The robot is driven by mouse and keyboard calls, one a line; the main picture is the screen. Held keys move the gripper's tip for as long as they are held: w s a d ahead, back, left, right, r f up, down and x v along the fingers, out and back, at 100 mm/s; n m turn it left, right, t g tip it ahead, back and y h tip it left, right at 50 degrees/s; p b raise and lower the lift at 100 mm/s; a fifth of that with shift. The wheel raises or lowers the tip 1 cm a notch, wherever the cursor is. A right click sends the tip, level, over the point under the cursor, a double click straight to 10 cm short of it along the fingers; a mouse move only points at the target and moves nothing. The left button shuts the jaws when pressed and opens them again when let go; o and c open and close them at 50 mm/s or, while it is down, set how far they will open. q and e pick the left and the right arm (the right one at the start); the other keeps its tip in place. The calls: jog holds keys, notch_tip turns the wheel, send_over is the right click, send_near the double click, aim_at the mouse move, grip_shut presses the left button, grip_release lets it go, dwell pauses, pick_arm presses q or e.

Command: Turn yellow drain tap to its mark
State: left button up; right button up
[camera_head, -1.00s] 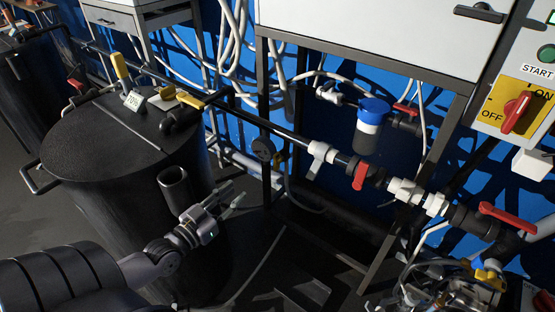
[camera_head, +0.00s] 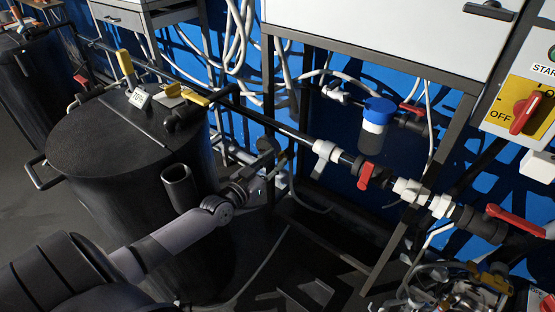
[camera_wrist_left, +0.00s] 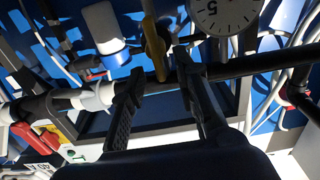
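A yellow tap lever (camera_wrist_left: 153,45) shows in the left wrist view, by a black pipe (camera_wrist_left: 255,65) and a round white dial (camera_wrist_left: 222,12) marked 5. My left gripper (camera_wrist_left: 160,80) is open, with one finger on each side of the lever's lower end. Whether a finger touches the lever I cannot tell. In the head view my left gripper (camera_head: 270,168) is beside the drum, just below the pipe. It covers most of the tap there. The mark is not clear in either view. My right gripper is not in view.
A large black drum (camera_head: 110,150) with yellow levers on top stands at the left. Along the pipe are a red-handled valve (camera_head: 366,176) and a blue-capped filter (camera_head: 377,125). A yellow switch panel (camera_head: 522,106) is at the right. Dark frame legs stand behind the gripper.

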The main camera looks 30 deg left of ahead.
pick_arm(q)
jog(key=shift+w, duration=0.9)
jog(key=shift+c, duration=0.5)
grip_shut()
